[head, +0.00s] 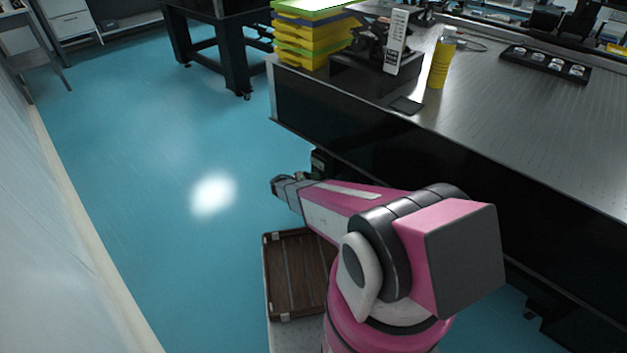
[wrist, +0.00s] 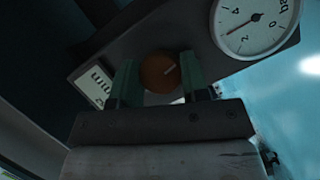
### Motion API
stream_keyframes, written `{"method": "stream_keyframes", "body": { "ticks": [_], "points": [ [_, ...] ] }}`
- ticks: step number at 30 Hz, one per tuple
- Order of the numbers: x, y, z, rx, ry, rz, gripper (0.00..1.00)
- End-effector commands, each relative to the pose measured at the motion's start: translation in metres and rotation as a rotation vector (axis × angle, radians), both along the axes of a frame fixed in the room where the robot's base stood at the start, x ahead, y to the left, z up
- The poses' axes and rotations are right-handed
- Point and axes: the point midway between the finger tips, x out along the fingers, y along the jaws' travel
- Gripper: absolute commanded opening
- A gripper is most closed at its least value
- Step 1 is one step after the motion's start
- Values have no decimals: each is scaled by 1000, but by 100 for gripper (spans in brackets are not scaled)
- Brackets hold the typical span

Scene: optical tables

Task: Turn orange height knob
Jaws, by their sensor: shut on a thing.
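The orange height knob (wrist: 159,73) is round with a pale mark on its face, and it sits on a dark panel in the wrist view. My gripper (wrist: 157,82) has its two greenish fingers on either side of the knob, shut on it. In the head view my arm reaches down beside the dark side of the table, and the knob cannot be made out there.
A round white gauge (wrist: 252,25) and a white label (wrist: 97,88) flank the knob. The optical table (head: 500,130) carries a yellow bottle (head: 441,58) and stacked yellow trays (head: 303,42). A brown crate (head: 296,275) lies below my arm. Blue floor is open on the left.

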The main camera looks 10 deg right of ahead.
Motion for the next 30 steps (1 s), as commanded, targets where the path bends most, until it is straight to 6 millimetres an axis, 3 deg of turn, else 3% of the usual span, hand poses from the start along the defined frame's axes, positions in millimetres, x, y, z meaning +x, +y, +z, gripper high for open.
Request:
{"method": "stream_keyframes", "body": {
  "ticks": [12, 27, 28, 30],
  "points": [
    [1, 1, -1, -97, 133, 3, 18],
    [1, 1, 0, -106, 145, 4, 18],
    [1, 1, -1, -106, 145, 4, 48],
    [1, 1, 0, -106, 145, 3, 67]
  ]
}}
